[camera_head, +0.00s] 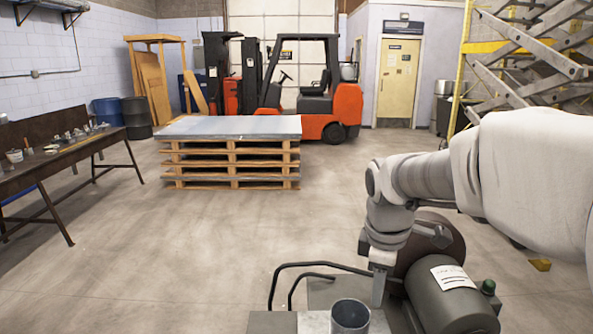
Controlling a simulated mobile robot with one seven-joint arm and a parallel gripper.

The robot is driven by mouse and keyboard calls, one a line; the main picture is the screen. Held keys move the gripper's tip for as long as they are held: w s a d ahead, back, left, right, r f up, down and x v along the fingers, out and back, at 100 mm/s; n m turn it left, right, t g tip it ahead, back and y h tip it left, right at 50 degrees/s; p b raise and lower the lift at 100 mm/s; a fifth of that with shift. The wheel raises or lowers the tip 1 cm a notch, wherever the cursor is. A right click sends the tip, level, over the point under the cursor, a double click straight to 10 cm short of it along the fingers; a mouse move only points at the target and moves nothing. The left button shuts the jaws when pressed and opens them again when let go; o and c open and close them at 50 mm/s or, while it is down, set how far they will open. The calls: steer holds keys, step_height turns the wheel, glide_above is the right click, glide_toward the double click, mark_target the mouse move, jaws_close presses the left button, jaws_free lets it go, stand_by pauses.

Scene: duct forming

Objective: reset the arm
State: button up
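My arm comes in from the right edge and bends down at its wrist. My gripper (379,288) points downward at the lower middle, just behind and right of an upright grey metal cylinder (350,315). From this angle I cannot tell whether its fingers are apart or whether it touches the cylinder. The cylinder stands on a light metal plate of a machine, and the picture's bottom edge cuts it off.
The machine has a grey motor housing (448,296) with a paper label and green knob. Black bent bars (300,268) rise at its left. A pallet stack (232,165) with sheet metal, an orange forklift (345,105) and a workbench (65,155) stand beyond. Open floor lies between.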

steer(key=s+r+m+t, duration=0.3)
steer(key=s+m, duration=1)
steer(key=s, duration=0.4)
steer(key=shift+a+m+t+y, duration=0.3)
steer(key=shift+a+y, duration=0.1)
steer(key=shift+a, duration=0.05)
steer(key=shift+d+r, duration=0.1)
steer(key=shift+d, duration=0.1)
